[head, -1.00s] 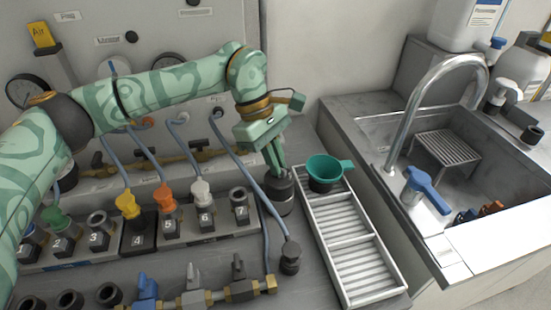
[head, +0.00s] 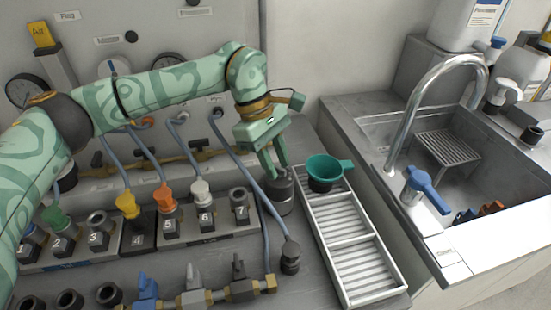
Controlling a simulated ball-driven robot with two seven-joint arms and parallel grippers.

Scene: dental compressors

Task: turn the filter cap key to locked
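The filter cap (head: 284,199) is the top of a dark, round canister standing on the grey bench, left of the metal drain tray. My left gripper (head: 276,172) points down just above and at the cap. Its two green fingers are spread apart, with a gap between them. The cap's key is small and dark against the cap and largely hidden by the fingers, so its angle cannot be read. I cannot tell whether the fingertips touch it. My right gripper is not in view.
A teal funnel cup (head: 325,169) stands close right of the cap on the slatted tray (head: 366,268). A grey hose with a dark end plug (head: 290,256) runs past the cap's left side. Numbered sockets (head: 204,222) lie left. The sink (head: 385,130) is at right.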

